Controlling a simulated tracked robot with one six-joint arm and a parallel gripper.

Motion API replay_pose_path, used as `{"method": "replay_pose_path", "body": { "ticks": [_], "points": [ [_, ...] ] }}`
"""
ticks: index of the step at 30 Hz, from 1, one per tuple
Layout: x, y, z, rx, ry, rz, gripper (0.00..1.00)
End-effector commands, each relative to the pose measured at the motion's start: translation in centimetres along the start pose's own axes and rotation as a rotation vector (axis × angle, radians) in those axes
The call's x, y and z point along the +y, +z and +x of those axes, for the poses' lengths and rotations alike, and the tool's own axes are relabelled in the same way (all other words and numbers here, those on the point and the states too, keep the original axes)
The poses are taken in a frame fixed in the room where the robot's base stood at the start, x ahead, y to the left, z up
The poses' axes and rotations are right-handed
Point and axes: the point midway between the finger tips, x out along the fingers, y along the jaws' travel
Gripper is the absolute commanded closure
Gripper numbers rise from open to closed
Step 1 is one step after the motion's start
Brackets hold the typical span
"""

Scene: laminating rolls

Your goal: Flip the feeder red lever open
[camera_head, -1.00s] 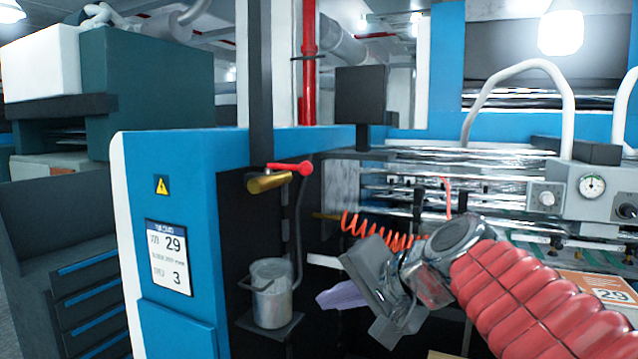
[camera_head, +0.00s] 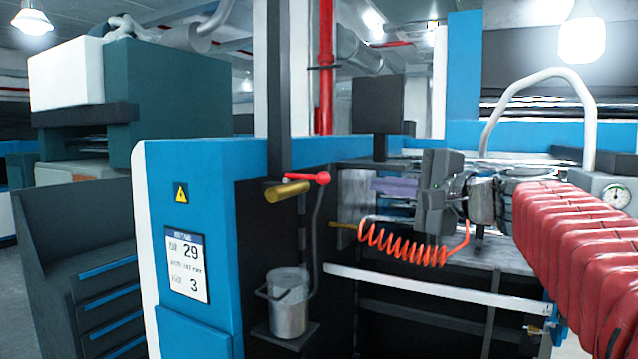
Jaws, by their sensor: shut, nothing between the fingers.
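The red lever (camera_head: 309,178) with a round ball end sits at the top of the feeder's dark side recess. It lies nearly level, ball to the right, beside a brass cylinder (camera_head: 288,192). My gripper (camera_head: 376,188) is to the right of the lever at about the same height in the picture. The gripper's grey body and red-sleeved arm reach in from the right.
A blue panel (camera_head: 190,255) stands left of the lever. A metal pot (camera_head: 288,305) sits on a small shelf below it. An orange coiled hose (camera_head: 400,247) hangs below my gripper. A dark post rises above the lever. A white rail (camera_head: 440,292) crosses lower right.

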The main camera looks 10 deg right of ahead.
Motion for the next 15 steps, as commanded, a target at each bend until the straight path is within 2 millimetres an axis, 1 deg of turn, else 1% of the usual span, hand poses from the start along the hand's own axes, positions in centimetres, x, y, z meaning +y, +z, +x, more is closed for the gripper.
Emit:
{"method": "replay_pose_path", "body": {
  "ticks": [5,15],
  "points": [
    [0.0,0.0,1.4,-0.002,0.001,0.000,1.00],
    [0.1,0.0,6.3,-0.001,0.002,-0.001,1.00]
  ]
}}
